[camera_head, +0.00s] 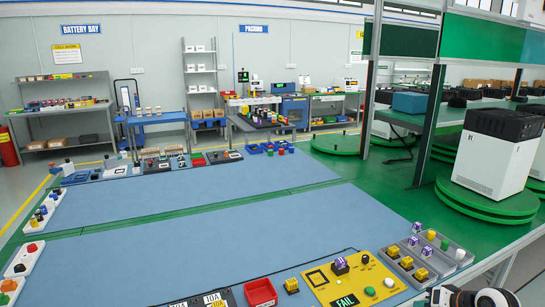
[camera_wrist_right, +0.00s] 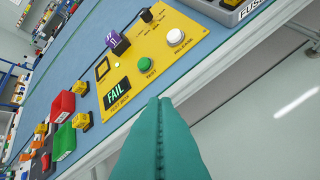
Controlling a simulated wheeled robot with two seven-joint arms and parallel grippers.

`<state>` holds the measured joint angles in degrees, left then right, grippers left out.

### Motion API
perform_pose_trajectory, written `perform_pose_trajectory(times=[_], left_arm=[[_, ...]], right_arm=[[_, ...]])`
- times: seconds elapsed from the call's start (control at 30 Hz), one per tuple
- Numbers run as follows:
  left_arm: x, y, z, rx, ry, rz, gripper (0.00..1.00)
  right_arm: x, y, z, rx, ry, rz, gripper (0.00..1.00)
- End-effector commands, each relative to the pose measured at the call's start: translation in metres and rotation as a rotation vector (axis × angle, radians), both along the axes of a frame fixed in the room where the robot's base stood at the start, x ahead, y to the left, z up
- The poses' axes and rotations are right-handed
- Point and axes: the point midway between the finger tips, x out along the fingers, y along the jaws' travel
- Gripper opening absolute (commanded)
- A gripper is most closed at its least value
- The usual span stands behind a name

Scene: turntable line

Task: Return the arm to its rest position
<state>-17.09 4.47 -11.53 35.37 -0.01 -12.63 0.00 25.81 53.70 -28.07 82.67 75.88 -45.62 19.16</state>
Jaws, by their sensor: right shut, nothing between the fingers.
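My right gripper (camera_wrist_right: 158,104) shows in the right wrist view as two teal fingers pressed together, with nothing between them. Its tips show over the front edge of the bench, just short of the yellow test box (camera_wrist_right: 151,46) in the picture. In the head view, part of my right arm (camera_head: 472,298) shows at the bottom right, white and black, beside the test box (camera_head: 318,291); its fingers are not visible there. My left arm and gripper are not in view.
The test box shows FAIL and carries a purple-topped block (camera_head: 341,266). A yellow block (camera_head: 291,285) and a red bin (camera_head: 260,292) stand left of it. A grey fuse tray (camera_head: 448,260) with several blocks is at right. The blue mat's middle (camera_head: 200,222) is clear.

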Motion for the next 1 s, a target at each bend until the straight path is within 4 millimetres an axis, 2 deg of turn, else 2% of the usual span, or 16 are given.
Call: perform_pose_trajectory(times=[0.03, 0.27, 0.37, 0.53, 0.67, 0.77, 0.9, 0.97, 1.0], left_arm=[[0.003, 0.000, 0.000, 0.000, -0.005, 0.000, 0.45], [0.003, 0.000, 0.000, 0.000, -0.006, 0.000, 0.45], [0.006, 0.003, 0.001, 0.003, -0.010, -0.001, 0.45], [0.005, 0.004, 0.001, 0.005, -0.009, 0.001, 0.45], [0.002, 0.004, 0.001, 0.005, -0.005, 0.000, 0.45], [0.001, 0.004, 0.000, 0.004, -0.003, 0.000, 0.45], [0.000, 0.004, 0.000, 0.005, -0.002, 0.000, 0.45], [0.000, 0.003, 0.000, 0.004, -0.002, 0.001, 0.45], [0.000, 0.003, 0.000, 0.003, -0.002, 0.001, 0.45]], right_arm=[[-0.001, 0.000, -0.011, -0.006, 0.005, -0.005, 0.00], [-0.006, -0.006, -0.052, -0.055, 0.014, -0.029, 0.00], [-0.011, -0.008, -0.076, -0.082, 0.024, -0.040, 0.00], [-0.028, -0.012, -0.130, -0.145, 0.048, -0.055, 0.00], [-0.053, -0.012, -0.183, -0.206, 0.082, -0.060, 0.00], [-0.085, -0.008, -0.235, -0.270, 0.125, -0.053, 0.00], [-0.156, 0.005, -0.317, -0.372, 0.205, -0.010, 0.00], [-0.189, 0.014, -0.347, -0.413, 0.240, 0.019, 0.00], [-0.213, 0.020, -0.365, -0.436, 0.264, 0.041, 0.00]])
